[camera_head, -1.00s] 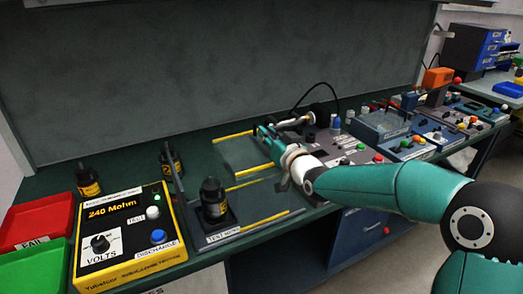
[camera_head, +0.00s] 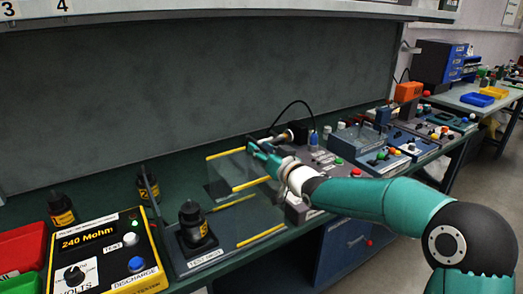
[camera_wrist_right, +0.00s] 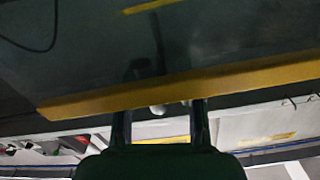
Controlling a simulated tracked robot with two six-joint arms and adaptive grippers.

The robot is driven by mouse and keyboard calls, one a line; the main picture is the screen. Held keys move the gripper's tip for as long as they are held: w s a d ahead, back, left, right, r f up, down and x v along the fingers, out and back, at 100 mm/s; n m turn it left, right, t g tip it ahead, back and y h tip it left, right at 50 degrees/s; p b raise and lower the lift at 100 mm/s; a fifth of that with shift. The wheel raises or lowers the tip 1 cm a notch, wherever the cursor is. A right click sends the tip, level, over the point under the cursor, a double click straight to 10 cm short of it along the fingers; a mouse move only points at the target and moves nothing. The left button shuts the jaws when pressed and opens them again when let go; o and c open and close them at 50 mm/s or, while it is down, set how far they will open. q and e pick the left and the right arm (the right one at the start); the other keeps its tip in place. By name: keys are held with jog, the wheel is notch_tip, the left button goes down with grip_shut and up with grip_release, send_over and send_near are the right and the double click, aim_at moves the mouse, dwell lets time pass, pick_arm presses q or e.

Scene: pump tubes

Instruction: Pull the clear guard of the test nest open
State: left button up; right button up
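The test nest (camera_head: 178,268) stands on the bench with a dark bottle-shaped part (camera_head: 195,228) upright in it. Its clear guard (camera_head: 222,176) is a see-through panel with yellow edges, behind and right of that part. My right gripper (camera_head: 262,150) is at the guard's right side, close to its upper yellow edge. In the right wrist view its two fingers (camera_wrist_right: 160,112) are spread apart, with a yellow strip (camera_wrist_right: 190,88) across just beyond their tips. A small pale thing shows between the fingers; I cannot tell what it is or whether they touch the guard. My left gripper is out of view.
A yellow test meter (camera_head: 105,250) reading 240 Mohm stands left of the nest. Two dark bottles (camera_head: 61,210) (camera_head: 148,186) stand behind it. A red bin (camera_head: 22,250) is at far left. Grey fixtures with buttons (camera_head: 345,178) crowd the bench on the right, near my forearm.

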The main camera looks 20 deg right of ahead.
jog(key=s+d, duration=0.2)
jog(key=s, duration=0.9)
jog(key=shift+s, duration=0.35)
jog(key=shift+d, duration=0.1)
